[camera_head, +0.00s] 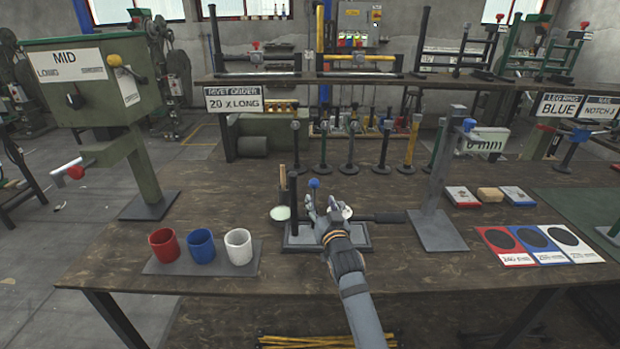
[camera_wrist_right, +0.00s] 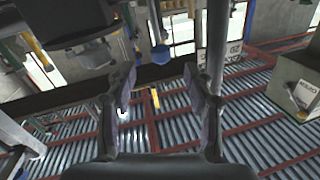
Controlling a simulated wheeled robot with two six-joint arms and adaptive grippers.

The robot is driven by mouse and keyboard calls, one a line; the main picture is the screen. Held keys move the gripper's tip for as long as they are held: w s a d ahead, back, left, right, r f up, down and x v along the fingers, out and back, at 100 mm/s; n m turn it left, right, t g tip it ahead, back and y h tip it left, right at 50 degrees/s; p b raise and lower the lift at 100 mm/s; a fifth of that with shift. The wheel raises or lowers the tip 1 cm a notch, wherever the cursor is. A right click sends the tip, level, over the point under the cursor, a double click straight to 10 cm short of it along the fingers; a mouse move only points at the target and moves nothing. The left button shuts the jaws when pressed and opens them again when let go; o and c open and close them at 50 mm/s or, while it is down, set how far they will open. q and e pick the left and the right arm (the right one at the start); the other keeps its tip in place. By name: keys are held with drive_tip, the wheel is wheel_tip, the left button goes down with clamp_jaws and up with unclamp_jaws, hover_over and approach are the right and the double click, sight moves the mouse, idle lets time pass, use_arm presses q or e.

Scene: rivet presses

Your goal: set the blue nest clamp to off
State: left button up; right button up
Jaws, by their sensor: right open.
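A blue ball knob (camera_head: 314,183), which I take to be the handle of the blue nest clamp, stands up from a fixture on a grey base plate (camera_head: 364,239) in the middle of the bench. A dark post (camera_head: 293,200) rises just left of it. My right gripper (camera_head: 321,204) is open over this fixture and hides part of it. In the right wrist view, the blue knob (camera_wrist_right: 161,54) shows ahead of and between the two spread fingers (camera_wrist_right: 160,84), apparently not gripped. My left gripper is not in view.
Red, blue and white cups (camera_head: 201,245) stand at the left on a grey mat. A grey-green stand (camera_head: 437,230) is on the right, and coloured cards (camera_head: 541,244) lie beyond it. Several upright tools (camera_head: 351,150) line the back. The front strip of the bench is clear.

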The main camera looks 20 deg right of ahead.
sight(315, 186)
drive_tip(key=w, duration=0.5)
drive_tip(key=shift+d+r, duration=0.2)
drive_tip(key=shift+r, duration=0.15)
drive_tip(key=w, duration=0.3)
drive_tip(key=shift+w+d, duration=0.15)
drive_tip(key=shift+w, duration=0.5)
drive_tip(key=shift+c, duration=0.7)
drive_tip(key=c, duration=1)
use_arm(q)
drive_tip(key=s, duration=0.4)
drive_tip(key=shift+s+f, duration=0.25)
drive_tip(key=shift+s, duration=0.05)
use_arm(e)
clamp_jaws()
